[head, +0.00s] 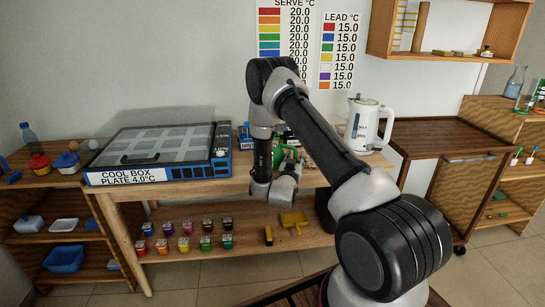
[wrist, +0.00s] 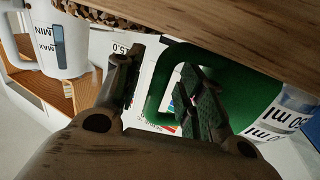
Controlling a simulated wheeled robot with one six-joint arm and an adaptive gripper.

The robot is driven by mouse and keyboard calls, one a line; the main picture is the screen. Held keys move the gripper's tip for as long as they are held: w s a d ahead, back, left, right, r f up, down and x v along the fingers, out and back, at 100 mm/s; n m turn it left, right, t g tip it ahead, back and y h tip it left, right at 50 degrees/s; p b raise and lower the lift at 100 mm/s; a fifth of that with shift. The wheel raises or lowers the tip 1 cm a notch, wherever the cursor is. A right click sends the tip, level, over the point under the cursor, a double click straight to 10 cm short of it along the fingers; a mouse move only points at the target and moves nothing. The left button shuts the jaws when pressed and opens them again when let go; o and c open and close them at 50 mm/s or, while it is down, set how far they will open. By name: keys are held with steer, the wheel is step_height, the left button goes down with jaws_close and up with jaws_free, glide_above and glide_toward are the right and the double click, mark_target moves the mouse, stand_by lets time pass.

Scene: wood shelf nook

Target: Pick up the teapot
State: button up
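The green teapot (wrist: 255,90) fills the right of the wrist view, which is tilted nearly upside down. Its looped handle (wrist: 157,82) shows between the two fingers of my gripper (wrist: 162,62). My gripper is open; the right finger reaches into the loop in the picture, and I cannot tell whether it touches. In the head view, the teapot (head: 287,153) is on the wooden bench, mostly hidden behind my arm and wrist. My fingertips are hidden there.
A white kettle (head: 370,124) stands right of the teapot; it also shows in the wrist view (wrist: 62,42). The cool box (head: 160,150) is left on the bench (head: 180,188). A glass with volume marks (wrist: 280,112) is close to the teapot. Small colored pots (head: 185,243) stand below.

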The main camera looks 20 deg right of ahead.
jaws_close()
steer(key=shift+r, duration=0.1)
